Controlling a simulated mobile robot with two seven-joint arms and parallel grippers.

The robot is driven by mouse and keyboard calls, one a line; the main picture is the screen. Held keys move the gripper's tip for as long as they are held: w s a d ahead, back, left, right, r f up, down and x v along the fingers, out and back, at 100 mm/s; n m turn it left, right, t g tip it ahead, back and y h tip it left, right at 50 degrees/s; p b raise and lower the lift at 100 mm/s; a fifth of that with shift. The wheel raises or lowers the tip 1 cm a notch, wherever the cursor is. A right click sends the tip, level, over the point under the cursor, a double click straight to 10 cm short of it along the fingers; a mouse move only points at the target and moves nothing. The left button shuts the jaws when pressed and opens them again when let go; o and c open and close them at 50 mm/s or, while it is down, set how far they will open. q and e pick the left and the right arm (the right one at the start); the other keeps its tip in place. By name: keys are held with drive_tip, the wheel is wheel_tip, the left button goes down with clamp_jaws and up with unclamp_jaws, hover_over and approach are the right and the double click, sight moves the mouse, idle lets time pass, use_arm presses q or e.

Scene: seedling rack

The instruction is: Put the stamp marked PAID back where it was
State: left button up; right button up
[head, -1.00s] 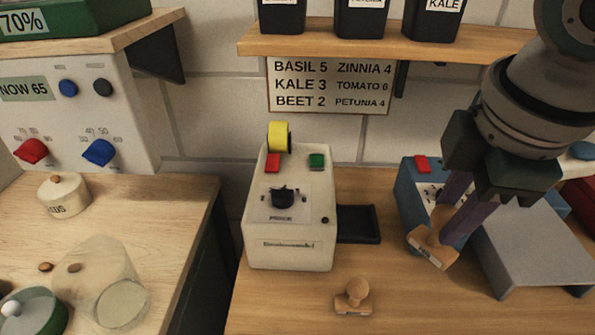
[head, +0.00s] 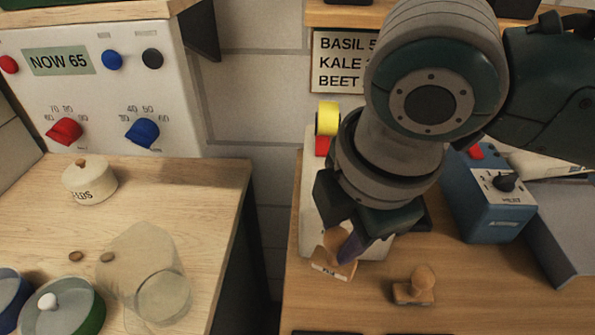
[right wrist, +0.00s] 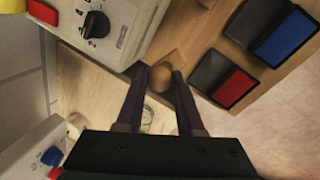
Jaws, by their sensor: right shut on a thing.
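My right gripper (head: 345,240) is shut on a wooden stamp (head: 332,262) with a pale label whose lettering is too small to read surely. It holds the stamp in front of the white machine. In the right wrist view, the stamp's round knob (right wrist: 160,78) sits between the two fingers. A second wooden stamp (head: 413,288) stands on the wooden table to the right of the held one, its marking not readable. My left gripper is not in view.
The white machine (right wrist: 110,25) with a black dial is close to the held stamp. A red ink pad (right wrist: 236,88) and a blue ink pad (right wrist: 288,42) lie open on the table. A blue box (head: 487,205) stands at the right. A gap separates the left bench (head: 215,190) from this table.

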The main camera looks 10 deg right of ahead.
sight(337, 266)
wheel_tip(337, 266, down, 4)
drive_tip(key=shift+f, duration=0.1)
drive_tip(key=shift+f+b, duration=0.5)
drive_tip(key=shift+f, duration=1.35)
